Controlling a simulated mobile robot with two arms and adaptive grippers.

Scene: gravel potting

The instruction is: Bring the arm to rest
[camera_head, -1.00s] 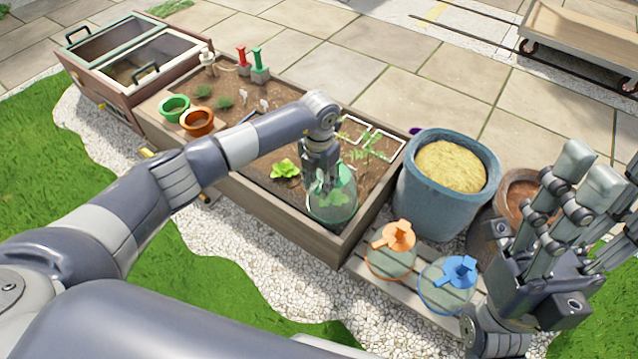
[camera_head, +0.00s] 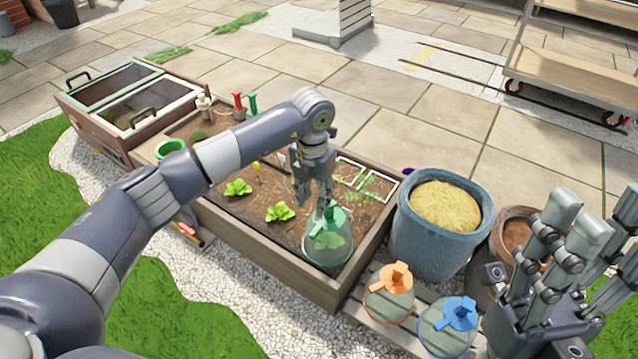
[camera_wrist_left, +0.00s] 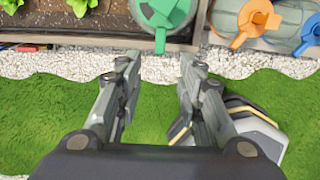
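The planter bed (camera_head: 262,246) holds soil, leafy plants and a clear green cloche (camera_head: 328,245). The cloche stands upright over a plant in the near right corner, its green handle uncovered. My left gripper (camera_head: 314,203) is just above and behind the cloche in the head view. In the left wrist view the left gripper (camera_wrist_left: 158,75) has its fingers apart with nothing between them, and the cloche (camera_wrist_left: 168,12) is beyond them, apart. My right gripper (camera_head: 575,225) is raised at the right, its fingers spread and empty.
An orange-handled cloche (camera_head: 388,300) and a blue-handled cloche (camera_head: 447,330) stand on slats beside the bed. A blue tub (camera_head: 437,245) of yellow material and a brown pot (camera_head: 510,245) stand close to the right arm.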

